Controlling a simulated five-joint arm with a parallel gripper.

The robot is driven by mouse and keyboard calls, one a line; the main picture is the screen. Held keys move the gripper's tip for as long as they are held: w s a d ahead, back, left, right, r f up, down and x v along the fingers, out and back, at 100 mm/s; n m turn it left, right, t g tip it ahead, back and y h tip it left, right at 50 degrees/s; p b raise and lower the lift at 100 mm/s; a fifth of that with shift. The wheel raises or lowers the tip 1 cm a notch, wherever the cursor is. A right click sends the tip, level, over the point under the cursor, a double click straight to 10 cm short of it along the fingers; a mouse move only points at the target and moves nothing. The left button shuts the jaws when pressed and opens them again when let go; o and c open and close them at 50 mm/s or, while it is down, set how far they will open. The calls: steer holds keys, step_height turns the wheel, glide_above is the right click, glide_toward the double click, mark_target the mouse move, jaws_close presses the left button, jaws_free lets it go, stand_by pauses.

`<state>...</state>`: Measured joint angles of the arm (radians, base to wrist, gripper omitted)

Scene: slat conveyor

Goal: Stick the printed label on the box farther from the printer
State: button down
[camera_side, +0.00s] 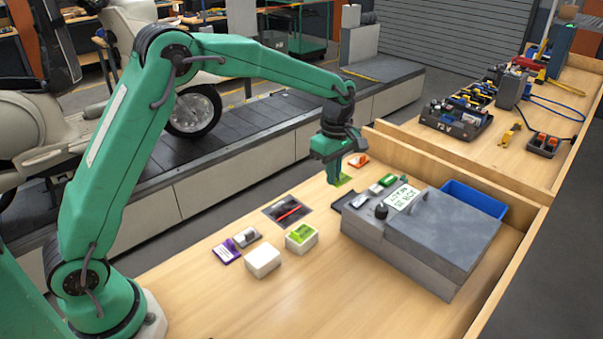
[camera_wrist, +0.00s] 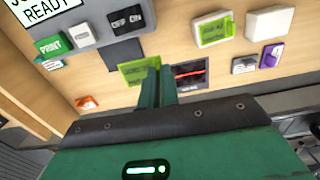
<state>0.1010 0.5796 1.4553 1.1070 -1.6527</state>
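My gripper (camera_side: 335,181) points down near the printer's left end, its fingers close together. A yellow-green label (camera_side: 343,181) is at the fingertips and appears pinched between them; it also shows in the wrist view (camera_wrist: 132,72), partly hidden by a finger. The grey printer (camera_side: 430,245) stands at the right. The nearer white box (camera_side: 301,245) has a green label on its top; it also shows in the wrist view (camera_wrist: 226,22). The white box farther from the printer (camera_side: 262,260) has a bare top; it also shows in the wrist view (camera_wrist: 270,23).
A dark pad (camera_side: 275,214) with a red line lies between gripper and boxes. A grey item (camera_side: 246,237) and a purple item (camera_side: 227,251) lie left of the boxes. An orange item (camera_side: 358,160) lies behind the gripper. A blue bin (camera_side: 474,198) stands behind the printer.

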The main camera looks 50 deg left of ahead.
steer(key=s, duration=1.1)
glide_above(254, 261)
step_height(254, 261, down, 2)
steer(key=shift+n, duration=0.3)
steer(key=shift+f, duration=0.15)
steer(key=shift+f, duration=2.9)
steer(key=shift+f, duration=0.45)
stand_by(0.4)
stand_by(0.5)
steer(key=c, duration=1.2)
jaws_free()
steer(key=shift+o, duration=0.2)
